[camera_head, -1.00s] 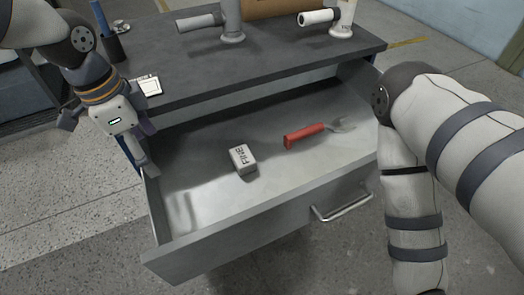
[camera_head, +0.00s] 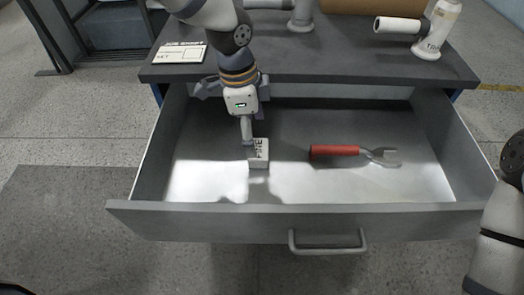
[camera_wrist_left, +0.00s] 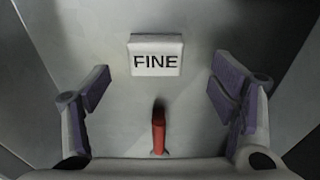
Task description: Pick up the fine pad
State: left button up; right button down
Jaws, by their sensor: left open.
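The fine pad (camera_head: 259,155) is a small white block marked FINE, lying in the open grey drawer (camera_head: 390,222). It also shows in the left wrist view (camera_wrist_left: 156,56), beyond and between my open fingers. My left gripper (camera_head: 248,140) is over the drawer, close to the pad's upper left side in the head view; its arm partly covers that area. In the left wrist view its purple-padded fingers (camera_wrist_left: 160,95) are wide apart with nothing between them touching. My right gripper is out of view; only part of my right arm shows at the right edge.
A red-handled tool (camera_head: 335,151) with a grey forked head lies right of the pad in the drawer. The bench top behind holds a job card (camera_head: 181,53), a labelled white bottle (camera_head: 437,32) and a white roll (camera_head: 399,26). The drawer's front wall and handle (camera_head: 328,243) face me.

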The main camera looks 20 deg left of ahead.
aim_at(258, 149)
pick_arm(q)
jog(key=f, duration=0.3)
jog(key=d+f, duration=0.1)
jog(key=f, duration=0.2)
jog(key=shift+s+d, duration=0.1)
jog(key=shift+d, duration=0.1)
jog(key=c, duration=1.4)
jog(key=shift+o, duration=0.2)
notch_tip(258, 149, up, 10)
jog(key=shift+r+p, duration=0.1)
jog(key=shift+p, duration=0.2)
